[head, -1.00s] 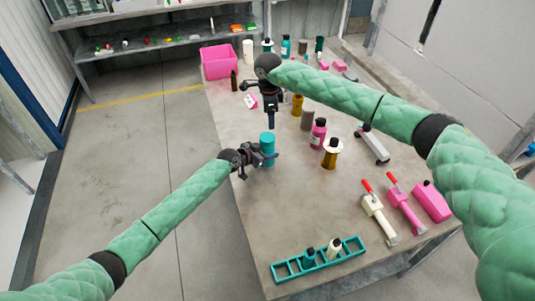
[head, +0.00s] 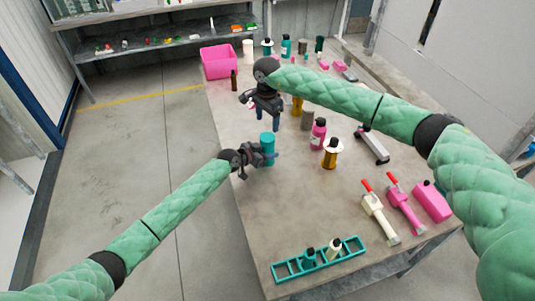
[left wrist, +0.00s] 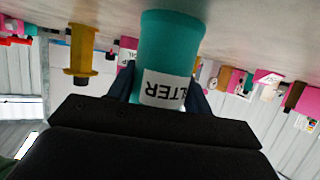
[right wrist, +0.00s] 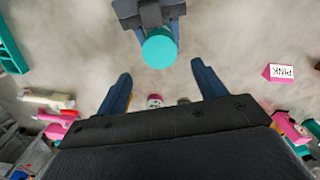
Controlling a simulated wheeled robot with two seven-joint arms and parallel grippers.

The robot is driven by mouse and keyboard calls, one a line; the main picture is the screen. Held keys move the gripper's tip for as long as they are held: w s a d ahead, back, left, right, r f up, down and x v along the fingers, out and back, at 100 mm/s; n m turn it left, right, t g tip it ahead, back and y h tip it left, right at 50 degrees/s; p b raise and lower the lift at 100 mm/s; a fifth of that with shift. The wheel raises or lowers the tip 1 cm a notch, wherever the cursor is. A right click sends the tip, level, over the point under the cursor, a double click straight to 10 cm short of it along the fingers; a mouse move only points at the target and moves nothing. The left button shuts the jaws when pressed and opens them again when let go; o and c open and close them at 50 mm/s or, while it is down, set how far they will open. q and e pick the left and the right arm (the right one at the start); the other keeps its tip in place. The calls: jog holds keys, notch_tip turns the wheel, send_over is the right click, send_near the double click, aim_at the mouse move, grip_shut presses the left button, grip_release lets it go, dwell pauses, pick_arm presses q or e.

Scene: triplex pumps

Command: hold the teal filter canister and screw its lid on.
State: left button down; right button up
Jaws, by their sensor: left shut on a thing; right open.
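The teal filter canister (head: 267,149) stands upright near the table's left edge in the head view. My left gripper (head: 272,156) is shut around its side; the left wrist view shows the canister's white label (left wrist: 163,90) between the fingers. My right gripper (head: 268,125) is open and empty above and beyond the canister, fingers pointing down. In the right wrist view the canister's round teal top (right wrist: 160,47) lies just past the open fingertips (right wrist: 161,71). I cannot tell whether this top is a separate lid.
A teal rack (head: 290,270) with two bottles lies at the near edge. A pink bin (head: 219,62) stands far left. Bare tabletop surrounds the canister.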

aim_at(267, 137)
jog(key=shift+f, duration=4)
jog(key=c, duration=1)
jog(key=m, duration=0.5)
jog(key=shift+m, duration=0.4)
jog(key=m, duration=0.4)
jog(key=shift+m, duration=0.3)
jog(key=o, duration=1.1)
